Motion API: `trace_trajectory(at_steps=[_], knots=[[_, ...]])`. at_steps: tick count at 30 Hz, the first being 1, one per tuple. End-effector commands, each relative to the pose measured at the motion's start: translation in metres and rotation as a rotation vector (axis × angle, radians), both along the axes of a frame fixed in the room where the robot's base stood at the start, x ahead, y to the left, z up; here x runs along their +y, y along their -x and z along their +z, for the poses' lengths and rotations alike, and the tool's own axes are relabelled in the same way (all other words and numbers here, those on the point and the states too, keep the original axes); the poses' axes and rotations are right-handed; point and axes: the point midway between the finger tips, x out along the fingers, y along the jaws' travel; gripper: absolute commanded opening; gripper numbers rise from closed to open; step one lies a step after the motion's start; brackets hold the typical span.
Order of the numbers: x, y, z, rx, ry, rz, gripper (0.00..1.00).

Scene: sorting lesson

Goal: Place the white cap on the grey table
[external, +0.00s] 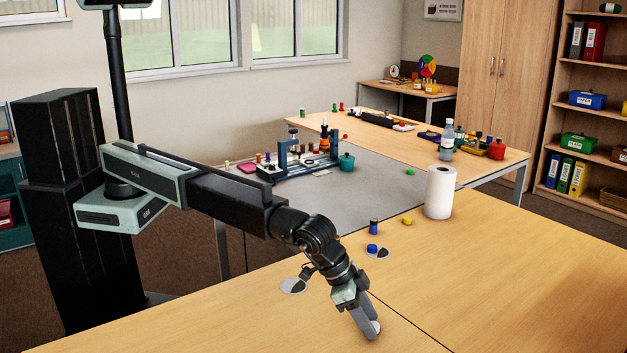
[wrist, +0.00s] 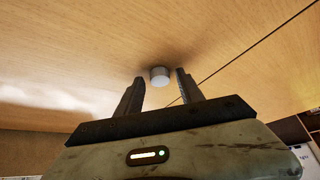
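The white cap (external: 376,327) is at the wooden table's surface near the front, partly hidden by my gripper (external: 368,328). In the wrist view the cap (wrist: 160,76) shows as a small pale cylinder between my gripper's two fingertips (wrist: 160,78). Visible gaps lie on both sides of it. My gripper is open and points down at the cap. The grey table (external: 345,200) stands behind the wooden table, with a large clear area on its near side.
A blue rack (external: 290,163) and a teal pot (external: 346,162) occupy the grey table's far part.

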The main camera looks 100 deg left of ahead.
Motion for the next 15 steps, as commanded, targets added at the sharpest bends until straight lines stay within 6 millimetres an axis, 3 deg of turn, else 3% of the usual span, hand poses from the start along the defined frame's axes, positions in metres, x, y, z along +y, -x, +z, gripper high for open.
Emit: trace_trajectory(at_steps=[8, 15], knots=[[0.0, 0.0, 0.004, 0.0, 0.0, 0.0, 0.45], [0.001, 0.016, 0.036, 0.0, 0.0, -0.001, 0.45]])
